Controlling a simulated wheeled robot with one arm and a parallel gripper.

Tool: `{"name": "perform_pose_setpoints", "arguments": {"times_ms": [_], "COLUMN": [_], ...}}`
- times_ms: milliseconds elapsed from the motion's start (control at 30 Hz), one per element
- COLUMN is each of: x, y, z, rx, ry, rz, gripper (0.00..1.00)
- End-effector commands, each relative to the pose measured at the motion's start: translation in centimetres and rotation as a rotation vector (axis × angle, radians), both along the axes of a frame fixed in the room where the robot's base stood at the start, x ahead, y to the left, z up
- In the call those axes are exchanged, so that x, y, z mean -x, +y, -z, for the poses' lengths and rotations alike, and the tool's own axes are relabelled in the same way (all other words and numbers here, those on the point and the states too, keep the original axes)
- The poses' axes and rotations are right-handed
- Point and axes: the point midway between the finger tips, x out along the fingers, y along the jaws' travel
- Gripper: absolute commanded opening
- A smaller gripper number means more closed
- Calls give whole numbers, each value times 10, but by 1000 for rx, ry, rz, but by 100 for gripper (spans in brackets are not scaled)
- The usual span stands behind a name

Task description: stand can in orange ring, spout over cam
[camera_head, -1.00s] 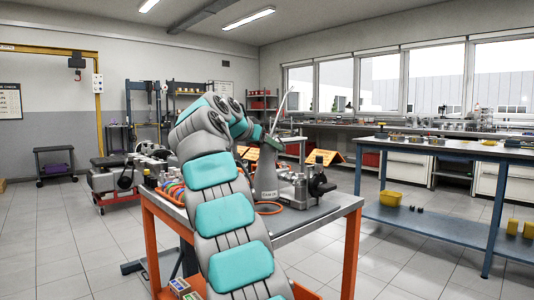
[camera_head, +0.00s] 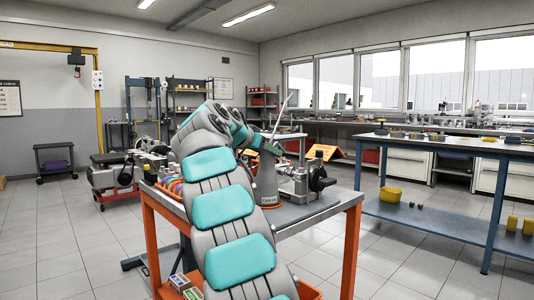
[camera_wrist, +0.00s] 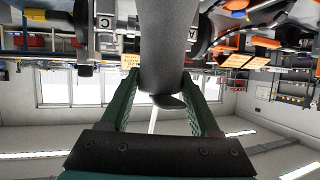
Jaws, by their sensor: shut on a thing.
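My gripper (camera_head: 268,148) is shut on the grey oil can (camera_head: 266,187), at its upper part below the thin pale spout (camera_head: 281,115). The can is about upright over the front of the orange-legged table. In the wrist view, the green fingers of my gripper (camera_wrist: 163,105) lie on both sides of the dark can body (camera_wrist: 165,45). A bit of orange, perhaps the ring (camera_head: 270,206), shows at the can's base. I cannot tell whether the base touches the table or sits inside the ring. The metal engine part (camera_head: 300,180) stands just right of the can.
My arm hides much of the table's left side. Colourful rings or hoses (camera_head: 172,187) lie there. An orange sign (camera_head: 322,152) stands behind the engine part. The table's front right corner (camera_head: 345,200) is clear. A blue bench (camera_head: 450,145) stands to the right.

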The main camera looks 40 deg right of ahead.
Motion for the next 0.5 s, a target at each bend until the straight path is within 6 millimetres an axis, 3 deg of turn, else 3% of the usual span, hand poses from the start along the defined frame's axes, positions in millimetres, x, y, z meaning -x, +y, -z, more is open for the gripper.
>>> {"name": "perform_pose_setpoints", "arguments": {"times_ms": [300,333,500], "x": [0,0,0], "y": [0,0,0], "z": [3,3,3], "rx": [3,1,1], "ry": [-1,-1,0], "rz": [-1,-1,-1], "gripper": [0,65,84]}}
